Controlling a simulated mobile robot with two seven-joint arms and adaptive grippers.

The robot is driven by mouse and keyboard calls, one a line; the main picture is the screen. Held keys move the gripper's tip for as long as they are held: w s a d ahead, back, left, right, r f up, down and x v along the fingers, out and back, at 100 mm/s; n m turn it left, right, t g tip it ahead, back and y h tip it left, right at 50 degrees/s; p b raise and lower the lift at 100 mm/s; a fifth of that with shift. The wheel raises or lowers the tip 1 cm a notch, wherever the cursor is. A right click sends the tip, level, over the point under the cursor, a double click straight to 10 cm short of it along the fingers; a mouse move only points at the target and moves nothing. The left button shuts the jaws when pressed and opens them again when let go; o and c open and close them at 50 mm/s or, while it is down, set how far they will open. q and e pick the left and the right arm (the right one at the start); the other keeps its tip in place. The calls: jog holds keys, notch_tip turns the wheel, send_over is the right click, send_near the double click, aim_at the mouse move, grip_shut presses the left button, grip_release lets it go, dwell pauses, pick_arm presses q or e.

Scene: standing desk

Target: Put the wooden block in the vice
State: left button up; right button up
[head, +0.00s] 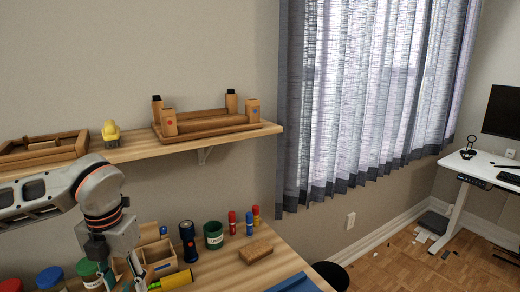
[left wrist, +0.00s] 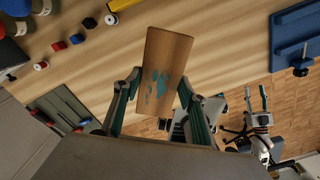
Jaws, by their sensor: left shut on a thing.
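The wooden block (left wrist: 165,65), brown with teal paint smears, is between the fingers of my left gripper (left wrist: 160,85) in the left wrist view. The gripper is shut on it, and the block sticks out beyond the fingertips above the desk. In the head view my left gripper (head: 124,280) is low at the left, and I cannot make out the held block there. The blue vice (head: 295,284) is partly in view at the bottom edge of the head view. It also shows at the upper right of the left wrist view (left wrist: 290,42), apart from the block.
A tan block-like thing (head: 256,251) lies on the desk beside small red and blue bottles (head: 232,222). A green cup (head: 213,236), a flashlight (head: 187,241) and a wooden organizer (head: 159,264) stand nearer my gripper. A wall shelf (head: 215,139) hangs above.

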pick_arm(q)
jog(key=m, duration=0.4)
jog(key=d+m, duration=0.1)
jog(key=m, duration=0.1)
jog(key=shift+s+f, duration=0.2)
jog(key=shift+f, duration=0.1)
jog(key=m, duration=0.3)
jog(key=shift+s+d+f+m, duration=0.1)
jog(key=shift+d+f+m, duration=0.1)
jog(key=shift+m, duration=0.1)
jog(key=m, duration=0.4)
jog(key=shift+s+d+f, duration=0.15)
jog(key=shift+d+f, duration=0.05)
jog(key=shift+d, duration=0.05)
jog(key=m, duration=0.3)
jog(key=shift+s+d+f+m, duration=0.15)
jog(key=shift+d+f+m, duration=0.1)
jog(key=shift+m, duration=0.15)
jog(key=m, duration=0.3)
jog(key=shift+s+d+f+m, duration=0.15)
jog(key=shift+d+m, duration=0.05)
jog(key=shift+m, duration=0.1)
jog(key=m, duration=0.4)
jog(key=s+d+f+m, duration=0.1)
jog(key=m, duration=0.9)
jog(key=shift+s+d+f, duration=0.15)
jog(key=shift+d+f, duration=0.05)
jog(key=shift+d, duration=0.2)
